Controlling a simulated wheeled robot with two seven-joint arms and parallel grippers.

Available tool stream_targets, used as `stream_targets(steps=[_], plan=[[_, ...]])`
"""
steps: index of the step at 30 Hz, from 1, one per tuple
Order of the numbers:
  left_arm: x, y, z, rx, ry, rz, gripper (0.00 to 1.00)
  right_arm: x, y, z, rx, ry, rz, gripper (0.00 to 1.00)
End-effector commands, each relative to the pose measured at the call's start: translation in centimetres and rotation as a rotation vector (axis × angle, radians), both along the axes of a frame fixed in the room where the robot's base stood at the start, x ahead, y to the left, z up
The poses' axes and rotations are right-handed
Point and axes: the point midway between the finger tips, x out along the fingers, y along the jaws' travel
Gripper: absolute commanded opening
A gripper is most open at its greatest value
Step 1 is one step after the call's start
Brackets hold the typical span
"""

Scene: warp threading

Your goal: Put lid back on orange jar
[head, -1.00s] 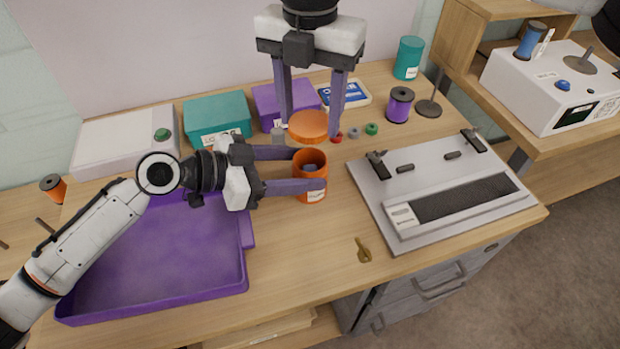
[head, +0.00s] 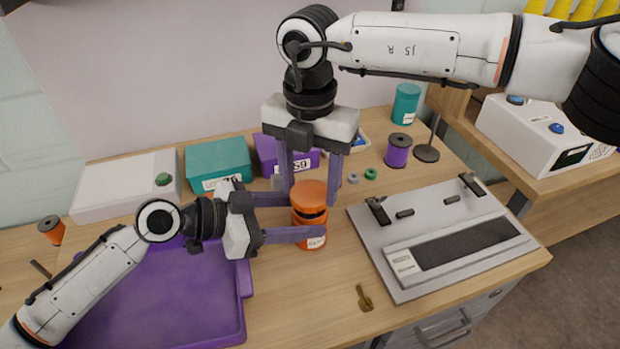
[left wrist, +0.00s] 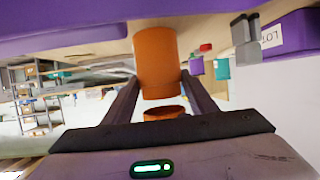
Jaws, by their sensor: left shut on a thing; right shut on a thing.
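The orange jar (head: 311,222), with a white label low on its side, stands upright on the table. My left gripper (head: 306,218) is shut around it from the left; the jar also shows between the fingers in the left wrist view (left wrist: 157,62). The orange lid (head: 309,192) is level over the jar's mouth, with a thin dark gap between them. My right gripper (head: 312,182) points down from above and is shut on the lid. In the left wrist view the lid (left wrist: 163,113) shows apart from the jar, partly hidden by my gripper's body.
A purple tray (head: 165,305) lies at the left. Teal (head: 217,160) and purple (head: 268,152) boxes stand behind. A grey loom-like device (head: 440,240) is at right, a purple spool (head: 398,152) behind it.

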Motion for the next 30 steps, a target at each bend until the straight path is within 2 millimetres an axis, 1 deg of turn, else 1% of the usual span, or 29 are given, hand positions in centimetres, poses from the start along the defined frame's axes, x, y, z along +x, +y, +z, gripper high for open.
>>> stream_targets(steps=[8, 17, 30], plan=[[0.0, 0.0, 0.0, 0.000, 0.000, 0.000, 0.12, 0.0, 0.0, -0.2, 0.000, 0.000, 0.000, 0.31], [0.0, 0.0, 0.0, 0.000, 0.000, 0.000, 0.12, 0.0, 0.0, -1.7, 0.000, 0.001, 0.000, 0.31], [0.0, 0.0, 0.0, 0.000, 0.000, 0.000, 0.12, 0.0, 0.0, -1.7, 0.000, 0.000, 0.000, 0.31]])
